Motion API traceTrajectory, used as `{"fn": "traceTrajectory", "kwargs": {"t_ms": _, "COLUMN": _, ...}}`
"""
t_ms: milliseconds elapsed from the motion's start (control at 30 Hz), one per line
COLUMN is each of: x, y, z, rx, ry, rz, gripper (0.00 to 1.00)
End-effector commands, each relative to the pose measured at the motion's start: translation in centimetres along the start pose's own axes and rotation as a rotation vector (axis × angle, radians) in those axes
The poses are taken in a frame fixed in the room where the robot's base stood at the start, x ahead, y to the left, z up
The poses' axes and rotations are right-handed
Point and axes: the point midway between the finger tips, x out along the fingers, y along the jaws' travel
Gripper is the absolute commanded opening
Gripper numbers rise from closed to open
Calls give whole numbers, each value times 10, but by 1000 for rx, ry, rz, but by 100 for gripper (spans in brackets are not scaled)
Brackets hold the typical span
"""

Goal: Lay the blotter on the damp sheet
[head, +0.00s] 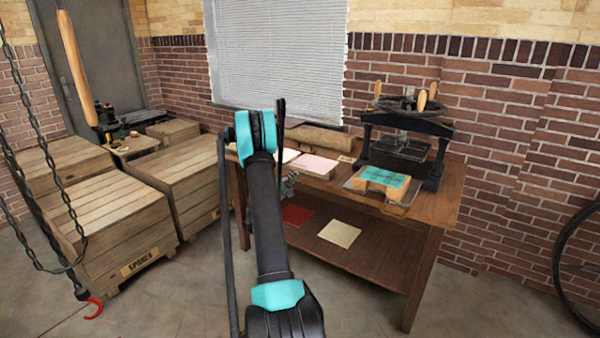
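My arm reaches forward over the left part of the wooden table and hides much of that side. Part of what looks like my gripper (289,183) shows beside the arm at the table's front edge; its fingers are too small and covered to read. A cream sheet (340,233) lies on the lower shelf. I cannot tell for sure which is the blotter and which is the damp sheet.
A black hand press (405,145) stands at the table's (440,205) back right. In front of it is a wooden block with a teal top (383,176). A red sheet (297,215) lies on the shelf. Wooden crates (110,220) and a hanging chain hook (93,308) are left.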

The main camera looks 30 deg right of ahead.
Motion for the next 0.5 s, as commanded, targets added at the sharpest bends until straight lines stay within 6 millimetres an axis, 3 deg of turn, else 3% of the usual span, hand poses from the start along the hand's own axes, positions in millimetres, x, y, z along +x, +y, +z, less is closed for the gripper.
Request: {"fn": "traceTrajectory", "kwargs": {"t_ms": 500, "x": 66, "y": 0, "z": 1, "rx": 2, "ry": -2, "rz": -2, "gripper": 16}}
